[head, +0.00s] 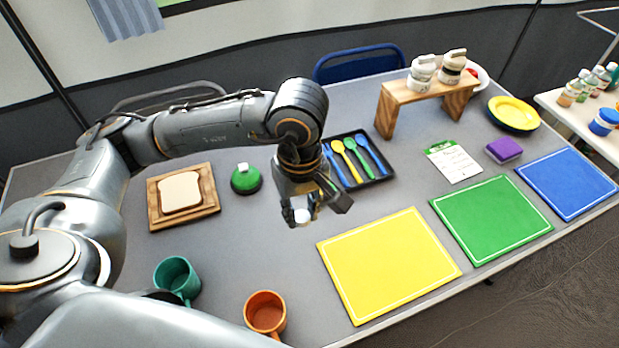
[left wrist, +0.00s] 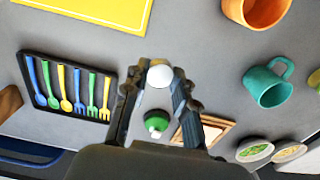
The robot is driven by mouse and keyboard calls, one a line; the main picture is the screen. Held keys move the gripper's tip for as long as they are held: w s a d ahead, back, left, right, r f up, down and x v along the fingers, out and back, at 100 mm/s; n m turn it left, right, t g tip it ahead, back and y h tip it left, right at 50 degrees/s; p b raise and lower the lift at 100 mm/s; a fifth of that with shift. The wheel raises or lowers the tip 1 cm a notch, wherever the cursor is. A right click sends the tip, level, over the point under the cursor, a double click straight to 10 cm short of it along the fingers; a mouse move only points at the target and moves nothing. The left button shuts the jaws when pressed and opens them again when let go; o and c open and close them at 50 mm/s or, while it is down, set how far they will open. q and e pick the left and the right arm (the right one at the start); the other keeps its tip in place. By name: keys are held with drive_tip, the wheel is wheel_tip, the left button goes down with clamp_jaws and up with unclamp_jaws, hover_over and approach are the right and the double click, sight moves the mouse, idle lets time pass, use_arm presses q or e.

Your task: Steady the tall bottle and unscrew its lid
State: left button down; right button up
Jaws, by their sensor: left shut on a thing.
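My left gripper (head: 317,208) is over the middle of the grey table, fingers pointing down. It is shut on a small round white thing (head: 302,215), which also shows between the fingertips in the left wrist view (left wrist: 160,76). I cannot tell whether this is a lid or the top of something larger. A green rounded object with a white top (head: 246,179) stands on the table left of the gripper; its height is hard to judge from above. It also shows beyond the fingers in the left wrist view (left wrist: 157,122). No tall bottle can be clearly made out. My right gripper is out of view.
A cutlery tray (head: 388,178) lies behind the gripper. A wooden board (head: 212,212) with bread is left; teal (head: 177,277) and orange (head: 265,312) mugs are in front. Yellow (head: 385,262), green (head: 490,220) and blue (head: 566,183) mats lie right. A wooden stand (head: 388,112) holds two jars.

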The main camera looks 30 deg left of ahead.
use_arm(q)
drive_tip(key=n, duration=0.4)
drive_tip(key=shift+s+d+n, duration=0.3)
drive_tip(key=shift+d, duration=0.1)
drive_tip(key=w+a+f+n, duration=0.1)
drive_tip(key=w+f+n, duration=0.2)
drive_tip(key=n, duration=0.7)
drive_tip(key=w+f+n, duration=0.3)
drive_tip(key=n, duration=0.7)
drive_tip(key=w+a+f+n, duration=0.1)
drive_tip(key=w+f+n, duration=0.2)
drive_tip(key=n, duration=0.7)
drive_tip(key=shift+w+a+f+b, duration=0.1)
drive_tip(key=shift+w+a+b, duration=0.2)
drive_tip(key=shift+w+a, duration=0.1)
drive_tip(key=shift+w+a+f, duration=0.1)
drive_tip(key=shift+w+f, duration=0.2)
drive_tip(key=shift+f, duration=0.1)
wheel_tip(320, 180, down, 3)
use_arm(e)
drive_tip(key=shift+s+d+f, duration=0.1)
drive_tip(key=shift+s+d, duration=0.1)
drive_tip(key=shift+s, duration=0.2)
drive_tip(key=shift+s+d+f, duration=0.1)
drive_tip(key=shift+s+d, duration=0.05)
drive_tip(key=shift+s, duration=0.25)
